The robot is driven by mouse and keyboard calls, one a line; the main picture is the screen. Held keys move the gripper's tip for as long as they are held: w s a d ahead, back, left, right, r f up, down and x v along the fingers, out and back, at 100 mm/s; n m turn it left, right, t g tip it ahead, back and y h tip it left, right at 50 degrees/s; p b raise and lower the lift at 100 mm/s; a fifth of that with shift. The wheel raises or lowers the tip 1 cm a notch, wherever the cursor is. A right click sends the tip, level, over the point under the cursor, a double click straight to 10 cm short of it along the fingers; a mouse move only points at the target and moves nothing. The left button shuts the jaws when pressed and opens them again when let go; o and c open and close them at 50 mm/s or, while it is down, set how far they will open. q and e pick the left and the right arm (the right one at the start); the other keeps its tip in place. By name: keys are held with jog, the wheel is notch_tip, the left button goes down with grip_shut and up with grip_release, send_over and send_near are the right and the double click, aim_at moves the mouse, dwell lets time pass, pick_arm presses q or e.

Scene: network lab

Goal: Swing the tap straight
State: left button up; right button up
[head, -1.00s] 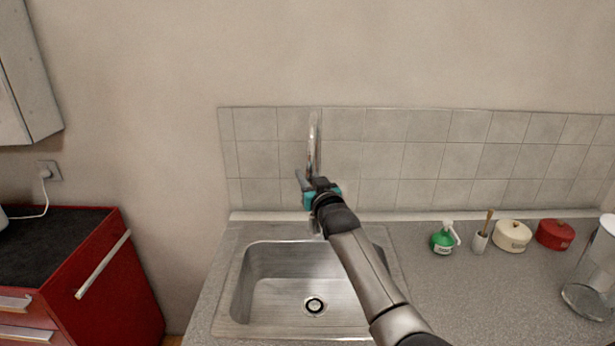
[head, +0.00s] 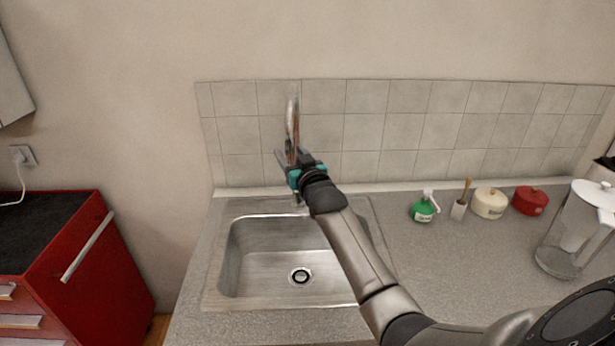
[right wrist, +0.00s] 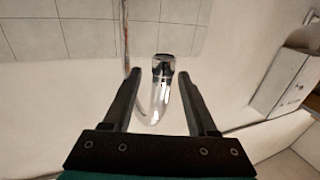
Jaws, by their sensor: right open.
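The tap (head: 292,122) is a tall, thin, shiny metal arch behind the sink (head: 262,302). Its lower part is mostly hidden by my right gripper (head: 289,156), which is open at the tap's height. In the right wrist view, the chrome spout (right wrist: 161,98) lies between the two spread fingers of my right gripper (right wrist: 160,76), with gaps on both sides. I cannot tell whether a finger touches it. My left gripper is not in view.
A green soap bottle (head: 424,209), a brush in a holder (head: 460,207), a cream pot (head: 489,203) and a red pot (head: 530,201) stand right of the sink. A glass jug (head: 560,258) is farther right. The tiled wall (head: 365,130) is close behind the tap.

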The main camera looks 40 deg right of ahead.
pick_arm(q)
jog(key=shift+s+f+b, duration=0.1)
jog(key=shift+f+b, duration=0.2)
pick_arm(e)
jog(key=v, duration=1.3)
